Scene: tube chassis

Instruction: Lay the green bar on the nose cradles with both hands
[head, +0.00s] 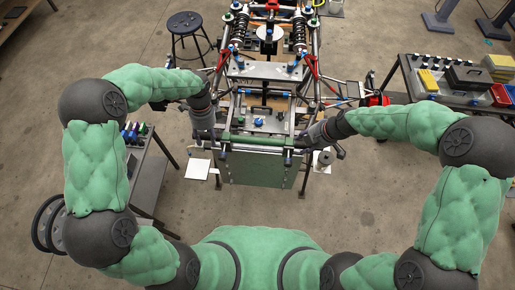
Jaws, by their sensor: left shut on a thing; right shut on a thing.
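The green bar (258,141) lies crosswise at the near end of the tube chassis (266,72). My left gripper (217,138) is shut on its left end, and my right gripper (302,141) is shut on its right end. The bar looks roughly level, just behind a pale front cross tube (258,151). The nose cradles are too small to make out clearly. I cannot tell whether the bar touches them or hangs just above.
A bench (440,84) with coloured boxes stands at the right. A smaller side table (148,172) is at the left, below a dark round stool (184,24). A green panel (255,170) hangs below the chassis front. Open floor lies around the chassis.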

